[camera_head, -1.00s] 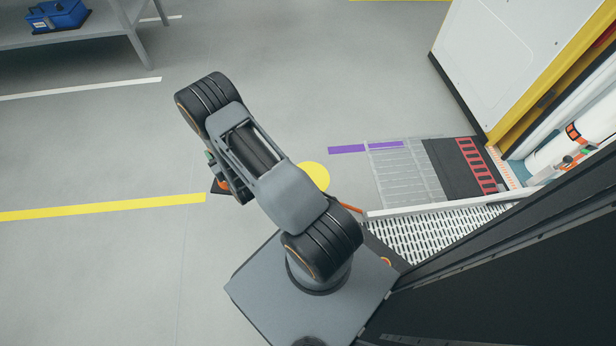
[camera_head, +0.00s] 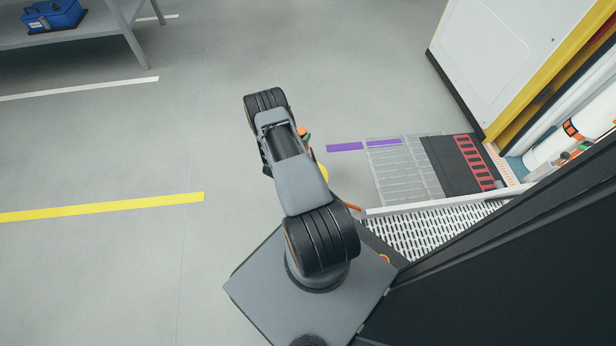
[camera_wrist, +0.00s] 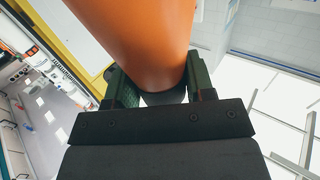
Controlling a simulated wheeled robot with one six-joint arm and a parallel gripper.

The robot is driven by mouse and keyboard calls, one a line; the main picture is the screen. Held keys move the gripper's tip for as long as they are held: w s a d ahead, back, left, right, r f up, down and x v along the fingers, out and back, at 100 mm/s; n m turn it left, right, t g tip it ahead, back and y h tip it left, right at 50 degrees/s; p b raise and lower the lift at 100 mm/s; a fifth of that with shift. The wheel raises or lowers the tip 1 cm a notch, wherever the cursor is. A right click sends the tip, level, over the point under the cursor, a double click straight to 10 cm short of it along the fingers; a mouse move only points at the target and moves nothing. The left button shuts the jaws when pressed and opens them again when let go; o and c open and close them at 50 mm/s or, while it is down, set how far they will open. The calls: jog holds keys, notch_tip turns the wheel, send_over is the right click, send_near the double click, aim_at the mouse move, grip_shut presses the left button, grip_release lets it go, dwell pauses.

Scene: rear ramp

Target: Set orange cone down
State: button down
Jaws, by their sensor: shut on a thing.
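The rest of the cone and the gripper fingers are hidden behind the arm there. I cannot tell the cone's height above the floor.
A purple stripe (camera_head: 345,148), a floor panel (camera_head: 398,172) and a perforated ramp (camera_head: 425,232) lie to the right. A shelf with a blue toolbox (camera_head: 53,14) stands top left. Floor at left is clear.

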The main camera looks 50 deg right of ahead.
jog(key=shift+s+d+f+m+g+b, duration=0.3)
jog(key=shift+s+d+f+m+g, duration=0.5)
jog(key=shift+s+d+f+g, duration=0.35)
jog(key=f, duration=0.1)
jog(key=f+b, duration=0.2)
jog(key=f, duration=0.1)
jog(key=shift+s, duration=0.25)
jog(key=shift+w+f+b, duration=0.1)
jog(key=shift+f+b, duration=1.25)
jog(key=shift+f, duration=1.25)
jog(key=shift+c, duration=2.4)
grip_release()
jog(key=shift+a, duration=0.1)
